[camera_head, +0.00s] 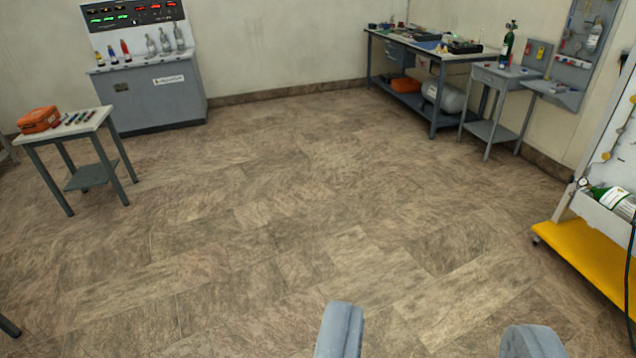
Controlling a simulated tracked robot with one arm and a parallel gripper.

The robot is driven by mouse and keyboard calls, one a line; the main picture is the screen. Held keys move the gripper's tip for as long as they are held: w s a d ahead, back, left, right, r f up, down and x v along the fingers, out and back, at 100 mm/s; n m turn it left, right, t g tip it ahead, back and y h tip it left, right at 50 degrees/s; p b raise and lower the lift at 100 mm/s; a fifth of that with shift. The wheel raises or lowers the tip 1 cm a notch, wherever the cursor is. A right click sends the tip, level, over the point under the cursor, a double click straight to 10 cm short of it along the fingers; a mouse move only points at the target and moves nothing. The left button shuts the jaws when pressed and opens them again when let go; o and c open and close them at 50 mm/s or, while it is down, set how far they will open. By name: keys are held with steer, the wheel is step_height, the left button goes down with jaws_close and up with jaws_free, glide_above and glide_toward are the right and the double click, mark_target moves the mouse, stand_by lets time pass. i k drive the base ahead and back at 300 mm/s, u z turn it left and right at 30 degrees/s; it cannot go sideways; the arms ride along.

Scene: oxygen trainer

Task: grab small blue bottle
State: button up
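A small blue bottle (112,54) appears to stand on the ledge of the grey console (160,100) at the far back left. It is tiny in the picture, so its details cannot be told. It stands in a row between a yellow bottle (99,58) and a red bottle (126,50). Several grey bottles (164,42) stand to the right of these. My gripper (436,335) shows at the bottom edge with its two fingers wide apart. It is empty, over the floor, and far from the console.
A small table (70,130) with an orange case (38,119) stands at the left, in front of the console. A workbench (430,50) and a grey stand (497,75) are at the back right. A yellow-based rack (590,255) is at the right. The middle floor is clear.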

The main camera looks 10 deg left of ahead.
mark_target(111, 53)
steer(key=u, duration=0.15)
steer(key=i, duration=1.35)
steer(key=u, duration=0.4)
steer(key=i, duration=1.3)
steer(key=u, duration=0.3)
steer(key=i, duration=1.25)
steer(key=u, duration=0.3)
steer(key=i, duration=1.3)
steer(key=u, duration=0.4)
steer(key=i, duration=2.7)
steer(key=u, duration=0.3)
steer(key=i, duration=2.8)
steer(key=u, duration=0.05)
